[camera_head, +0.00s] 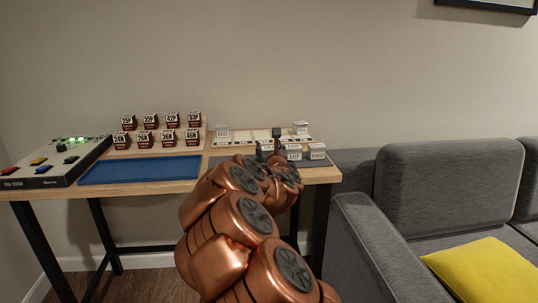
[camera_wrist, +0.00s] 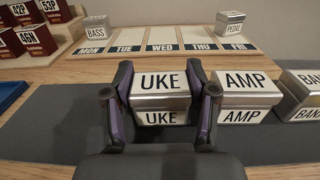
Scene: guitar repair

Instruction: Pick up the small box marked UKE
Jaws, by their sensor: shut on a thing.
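The small box marked UKE (camera_wrist: 160,90) is in the middle of the wrist view, a white-labelled box with silvery edges. It stands upright on the dark grey mat (camera_wrist: 60,124). My gripper (camera_wrist: 163,95) has one finger on each side of the box and is shut on it. I cannot tell any gap between the box and the mat. In the head view my arm largely hides the box, and my gripper (camera_head: 271,150) shows small and dark at the table's right part.
The AMP box (camera_wrist: 248,95) stands close to my right finger, with a BANJ-marked box (camera_wrist: 305,90) beyond. Behind lies a weekday board (camera_wrist: 165,38) with BASS (camera_wrist: 97,30) and PEDAL (camera_wrist: 230,24) boxes. A blue tray (camera_head: 140,170) and grey sofa (camera_head: 450,190) flank the mat.

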